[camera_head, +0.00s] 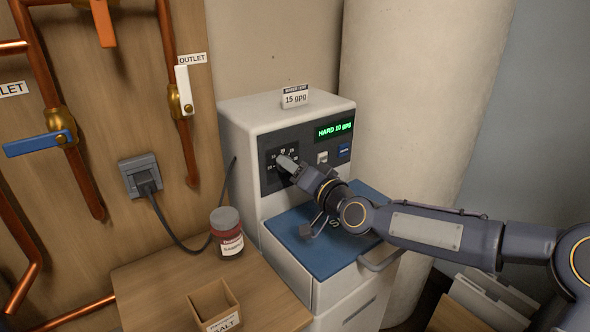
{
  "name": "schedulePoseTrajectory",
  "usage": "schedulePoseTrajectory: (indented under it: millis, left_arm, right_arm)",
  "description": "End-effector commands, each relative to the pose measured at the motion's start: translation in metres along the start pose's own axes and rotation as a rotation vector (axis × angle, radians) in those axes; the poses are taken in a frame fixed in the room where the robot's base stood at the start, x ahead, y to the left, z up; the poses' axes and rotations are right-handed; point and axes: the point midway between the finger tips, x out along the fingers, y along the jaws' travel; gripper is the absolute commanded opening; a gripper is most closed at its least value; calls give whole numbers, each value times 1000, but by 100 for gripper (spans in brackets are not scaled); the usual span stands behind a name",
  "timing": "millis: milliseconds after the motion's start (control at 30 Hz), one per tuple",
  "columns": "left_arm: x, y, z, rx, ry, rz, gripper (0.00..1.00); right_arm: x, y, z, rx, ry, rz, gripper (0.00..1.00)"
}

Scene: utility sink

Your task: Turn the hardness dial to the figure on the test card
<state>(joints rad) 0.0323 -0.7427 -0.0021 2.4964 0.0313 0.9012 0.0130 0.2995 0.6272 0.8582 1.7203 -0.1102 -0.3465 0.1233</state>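The test card (295,97) stands on top of the white softener cabinet (243,128) and reads "15 gpg". The green display (333,130) on the dark front panel reads "HARD 10 gpg". The hardness dial's scale (284,153) is on the left of that panel, with small white figures around it. My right gripper (289,165) is at the dial, its fingertips over the knob. The hand hides most of the knob, and I cannot tell whether the fingers are closed on it. My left gripper is not in view.
A blue lid (350,258) lies below the panel, under my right arm. Copper pipes with valve handles and a plugged-in socket (140,176) are at left.

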Motion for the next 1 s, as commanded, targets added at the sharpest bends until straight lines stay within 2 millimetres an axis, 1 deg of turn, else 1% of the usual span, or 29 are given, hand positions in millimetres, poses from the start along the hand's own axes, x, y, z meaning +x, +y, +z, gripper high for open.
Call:
schedulePoseTrajectory:
  millis: [33,67,367,467,700,833,1000]
  left_arm:
    - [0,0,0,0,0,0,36]
    - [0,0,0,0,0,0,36]
    - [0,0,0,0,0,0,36]
    - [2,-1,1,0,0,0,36]
    - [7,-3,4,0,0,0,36]
    - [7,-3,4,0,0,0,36]
    - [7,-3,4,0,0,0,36]
  right_arm:
    - [0,0,0,0,0,0,55]
    - [0,0,0,0,0,0,57]
    - [-2,0,-1,-1,2,0,57]
    - [-12,1,-1,-3,3,1,57]
    - [-55,3,0,-4,3,5,57]
    - [-69,2,-1,-1,3,2,57]
    - [-78,1,0,-1,1,1,57]
